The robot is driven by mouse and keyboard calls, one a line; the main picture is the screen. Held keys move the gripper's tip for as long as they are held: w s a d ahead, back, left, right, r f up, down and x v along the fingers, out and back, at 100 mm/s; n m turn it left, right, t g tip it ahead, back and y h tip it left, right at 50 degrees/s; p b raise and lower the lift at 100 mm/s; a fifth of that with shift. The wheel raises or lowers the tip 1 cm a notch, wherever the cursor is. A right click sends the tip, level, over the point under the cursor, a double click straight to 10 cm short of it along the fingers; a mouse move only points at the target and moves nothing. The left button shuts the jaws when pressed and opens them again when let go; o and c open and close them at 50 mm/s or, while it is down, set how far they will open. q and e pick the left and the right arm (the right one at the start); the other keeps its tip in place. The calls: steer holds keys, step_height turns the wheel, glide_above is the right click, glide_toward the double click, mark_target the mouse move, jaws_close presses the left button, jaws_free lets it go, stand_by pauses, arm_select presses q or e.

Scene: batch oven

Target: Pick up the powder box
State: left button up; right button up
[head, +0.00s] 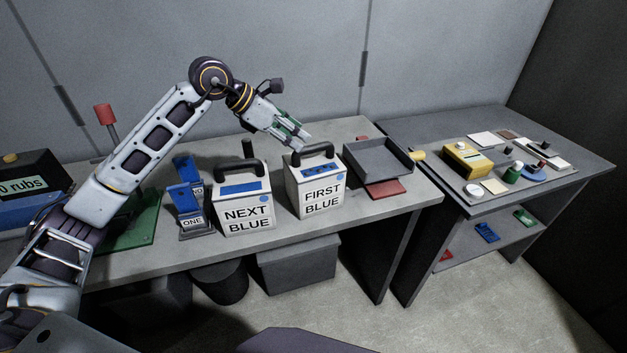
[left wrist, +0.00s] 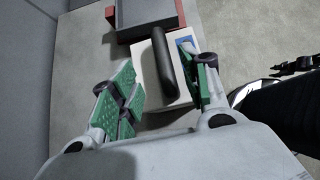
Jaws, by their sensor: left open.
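Two white boxes with dark top handles stand on the left bench in the head view. One is labelled FIRST BLUE (head: 317,191), the other NEXT BLUE (head: 245,212); which is the powder box is not written. My left gripper (head: 293,137) is open just above the FIRST BLUE box, close to its handle. In the left wrist view, the box's pale top (left wrist: 151,68) and dark handle (left wrist: 164,62) show between the green-padded fingers of my left gripper (left wrist: 163,88). I cannot tell whether the fingers touch the handle. My right gripper is not clearly in view.
A grey tray (head: 388,183) stands just right of the FIRST BLUE box. Blue stands (head: 187,197) are left of the NEXT BLUE box. A second table (head: 580,165) at the right holds a yellow box (head: 467,160) and small items. A wall is close behind the bench.

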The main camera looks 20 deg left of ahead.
mark_target(309, 146)
arm_select(q)
steer(key=shift+x, duration=1.3)
steer(key=shift+s+p+x, duration=0.15)
steer(key=shift+p+x, duration=0.1)
steer(key=shift+x, duration=0.6)
steer(key=shift+s+p+x, duration=0.1)
steer(key=shift+p+x, duration=0.15)
steer(key=shift+x, duration=1.65)
steer(key=shift+a, duration=0.1)
jaws_close()
steer(key=shift+r, duration=0.15)
